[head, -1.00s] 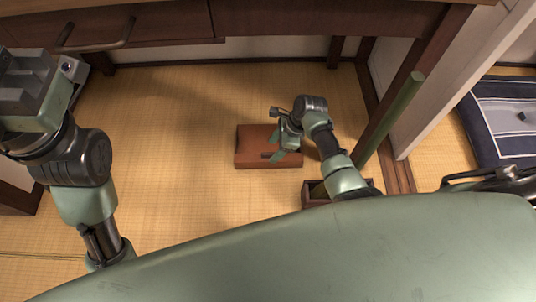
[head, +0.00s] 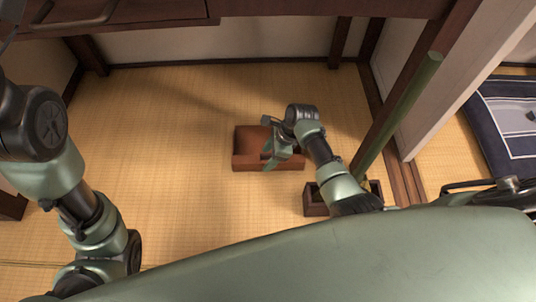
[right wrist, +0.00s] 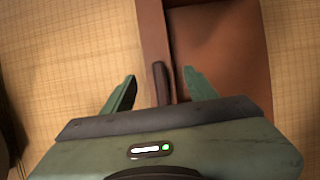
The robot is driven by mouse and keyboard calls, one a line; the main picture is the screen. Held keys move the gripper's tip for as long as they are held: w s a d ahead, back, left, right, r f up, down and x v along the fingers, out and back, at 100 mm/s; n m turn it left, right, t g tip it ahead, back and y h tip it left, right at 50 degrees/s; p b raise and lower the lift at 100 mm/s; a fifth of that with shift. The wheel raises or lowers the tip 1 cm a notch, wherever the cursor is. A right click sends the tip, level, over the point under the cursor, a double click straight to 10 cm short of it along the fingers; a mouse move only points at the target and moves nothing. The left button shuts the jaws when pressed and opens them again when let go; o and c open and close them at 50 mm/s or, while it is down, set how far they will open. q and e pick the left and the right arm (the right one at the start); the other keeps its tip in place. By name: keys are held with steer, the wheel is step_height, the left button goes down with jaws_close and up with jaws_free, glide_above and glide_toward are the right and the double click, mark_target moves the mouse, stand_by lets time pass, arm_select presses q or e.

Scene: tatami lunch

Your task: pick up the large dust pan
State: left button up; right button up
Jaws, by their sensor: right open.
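The large dust pan (head: 250,143) is a reddish-brown, shallow, box-like pan lying on the tatami in the middle of the head view. In the right wrist view its brown surface (right wrist: 220,50) fills the upper middle and right. Its short dark handle (right wrist: 161,80) points toward my gripper. My right gripper (head: 268,158) is over the pan's front edge. In the right wrist view my right gripper (right wrist: 160,88) is open, with one green finger on each side of the handle and a visible gap to each. My left arm is at the left, its gripper out of the picture.
A small dark wooden box (head: 316,203) stands on the mat beside my right forearm. A green pole (head: 400,115) leans behind it near the door post. A wooden cabinet (head: 130,18) is at the back left. The tatami (head: 165,150) left of the pan is clear.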

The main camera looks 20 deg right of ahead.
jaws_close()
stand_by(1.3)
